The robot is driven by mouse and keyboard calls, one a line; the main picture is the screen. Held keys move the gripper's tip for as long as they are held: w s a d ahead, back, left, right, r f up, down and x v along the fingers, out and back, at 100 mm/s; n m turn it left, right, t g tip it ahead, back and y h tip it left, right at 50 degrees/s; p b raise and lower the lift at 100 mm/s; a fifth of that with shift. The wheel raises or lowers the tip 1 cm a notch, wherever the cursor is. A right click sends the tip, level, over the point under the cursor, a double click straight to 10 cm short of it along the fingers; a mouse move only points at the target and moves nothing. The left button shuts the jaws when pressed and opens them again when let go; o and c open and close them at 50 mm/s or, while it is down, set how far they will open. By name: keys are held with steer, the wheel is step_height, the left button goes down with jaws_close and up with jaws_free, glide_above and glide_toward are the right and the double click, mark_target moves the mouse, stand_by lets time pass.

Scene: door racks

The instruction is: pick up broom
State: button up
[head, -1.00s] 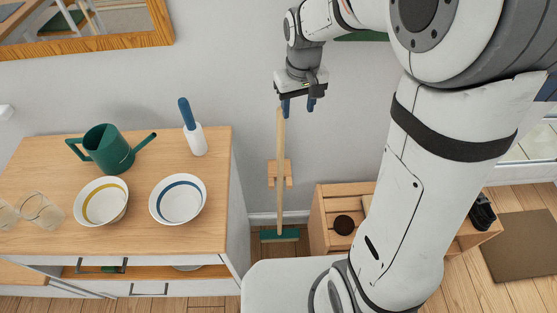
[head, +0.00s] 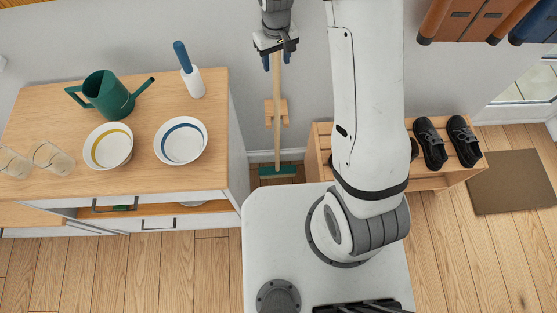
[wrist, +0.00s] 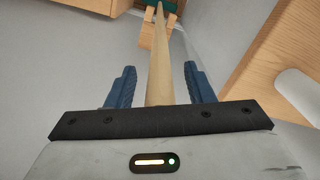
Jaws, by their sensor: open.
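The broom (head: 277,130) stands upright against the wall, its long pale wooden handle held at a wooden wall holder (head: 268,112) and its green head (head: 277,171) on the floor. My gripper (head: 275,62) is at the upper part of the handle, with its two blue fingers apart. In the wrist view, the handle (wrist: 160,60) runs between the open fingers of my gripper (wrist: 160,88), with gaps on both sides. The handle's top end is hidden behind the gripper's body.
A wooden shoe rack (head: 318,150) with black shoes (head: 430,143) stands to the right. A brown mat (head: 515,182) lies farther right.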

steer(key=shift+f, duration=0.2)
jaws_close()
stand_by(0.4)
